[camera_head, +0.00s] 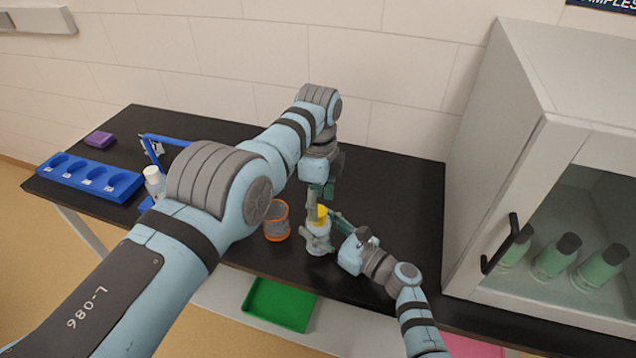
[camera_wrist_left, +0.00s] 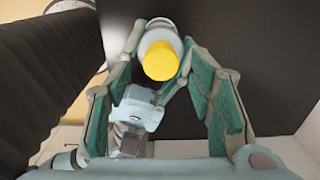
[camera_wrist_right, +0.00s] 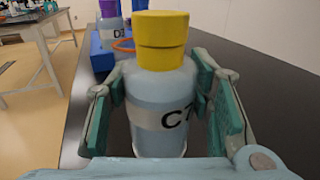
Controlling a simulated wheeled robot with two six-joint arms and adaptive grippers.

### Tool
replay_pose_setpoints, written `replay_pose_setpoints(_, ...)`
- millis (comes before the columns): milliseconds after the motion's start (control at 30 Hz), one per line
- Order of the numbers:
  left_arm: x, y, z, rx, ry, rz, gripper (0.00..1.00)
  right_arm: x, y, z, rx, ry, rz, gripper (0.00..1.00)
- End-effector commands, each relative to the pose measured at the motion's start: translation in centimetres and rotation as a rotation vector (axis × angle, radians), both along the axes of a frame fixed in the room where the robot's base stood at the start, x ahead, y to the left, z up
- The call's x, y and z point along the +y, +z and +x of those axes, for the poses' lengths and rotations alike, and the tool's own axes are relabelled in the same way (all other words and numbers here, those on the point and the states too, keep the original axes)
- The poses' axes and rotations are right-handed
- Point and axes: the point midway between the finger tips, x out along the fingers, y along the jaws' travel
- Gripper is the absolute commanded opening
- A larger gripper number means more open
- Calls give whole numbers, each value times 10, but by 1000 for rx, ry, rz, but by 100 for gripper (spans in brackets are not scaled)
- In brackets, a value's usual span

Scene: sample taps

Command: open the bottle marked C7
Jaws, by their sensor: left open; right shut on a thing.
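The bottle marked C7 (camera_wrist_right: 165,120) is upright in the right wrist view, with a pale blue body, white label and yellow cap (camera_wrist_right: 161,40). The cap is on the bottle. My right gripper (camera_wrist_right: 158,92) is shut on the bottle's body from both sides. In the head view the bottle (camera_head: 318,229) is near the table's front edge, partly hidden by the grippers. My left gripper (camera_head: 321,196) is above it, pointing down. In the left wrist view the yellow cap (camera_wrist_left: 160,60) is between the open left fingers (camera_wrist_left: 163,38).
A mesh cup (camera_head: 277,222) with orange rims stands left of the bottle. A blue rack (camera_head: 90,178) and purple block (camera_head: 99,139) are at the far left, near a white-capped bottle (camera_head: 153,178). A cabinet (camera_head: 535,130) holding green bottles stands right. A green tray (camera_head: 280,304) is below.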

Motion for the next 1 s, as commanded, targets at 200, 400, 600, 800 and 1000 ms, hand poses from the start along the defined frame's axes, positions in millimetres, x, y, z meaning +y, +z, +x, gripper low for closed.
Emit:
replay_pose_setpoints(200,0,-25,0,-1,2,-1,49,0,-3,-1,6,0,-4,0)
replay_pose_setpoints(400,0,-25,0,-1,2,0,49,0,-4,-1,6,0,-4,0)
replay_pose_setpoints(600,0,-25,0,-1,3,0,18,0,-4,-1,7,0,-3,0)
replay_pose_setpoints(800,0,-25,-1,0,9,0,0,0,-4,-1,7,0,-3,0)
replay_pose_setpoints(1000,0,-24,-1,2,394,1,0,-1,-4,-1,7,-1,-4,0)
